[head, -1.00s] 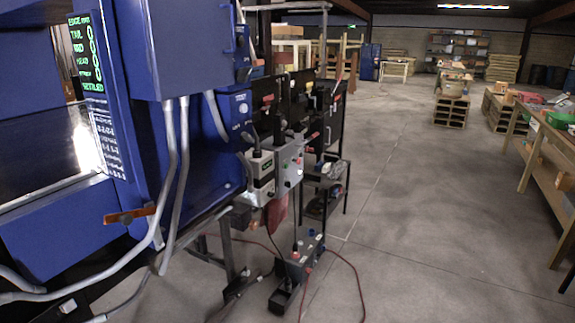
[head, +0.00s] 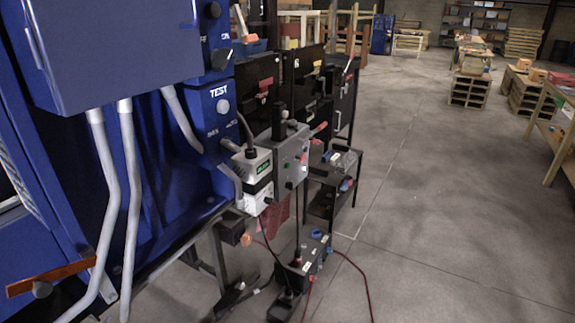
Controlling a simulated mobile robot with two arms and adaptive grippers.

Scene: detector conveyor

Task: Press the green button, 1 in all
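A grey control box (head: 293,158) is near the middle of the head view, mounted low at the far end of the blue machine. Its front face carries several small buttons. A small green button (head: 303,159) appears on that face, though it is tiny and its details are hard to make out. Whether it is pressed in cannot be told. Neither of my grippers is in view, and nothing touches the box.
The blue machine (head: 150,55) with grey conduits fills the left side. A white box with a green display (head: 258,166) adjoins the control box. A black shelf stand (head: 330,180) is behind. A grey floor box (head: 313,255) has trailing cables.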

